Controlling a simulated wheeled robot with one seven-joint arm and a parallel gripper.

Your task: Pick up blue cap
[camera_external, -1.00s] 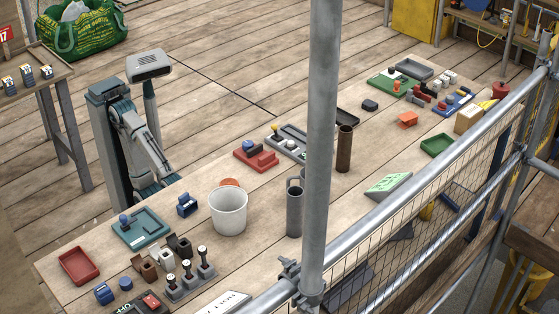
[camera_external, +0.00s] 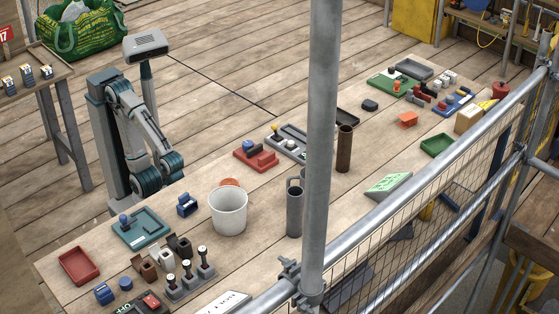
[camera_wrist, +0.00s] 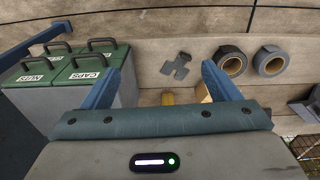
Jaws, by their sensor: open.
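A small round blue piece (camera_external: 126,284), which looks like a cap, lies at the near left of the long wooden table in the external view. Another blue knob-like piece (camera_external: 124,219) stands on a teal tray (camera_external: 150,230); I cannot tell for sure which is the blue cap. My gripper's two blue fingers (camera_wrist: 162,85) are spread apart and empty in the wrist view. In the external view my arm is folded beside the table's far edge, behind the teal tray, and its fingertips are not clear. No blue cap shows in the wrist view.
A white bucket (camera_external: 228,212), a grey mug-like cylinder (camera_external: 294,210) and a red tray (camera_external: 78,266) stand on the table. A scaffold pole (camera_external: 320,120) hides part of it. Green-lidded bins (camera_wrist: 90,68) and tape rolls (camera_wrist: 230,61) show in the wrist view.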

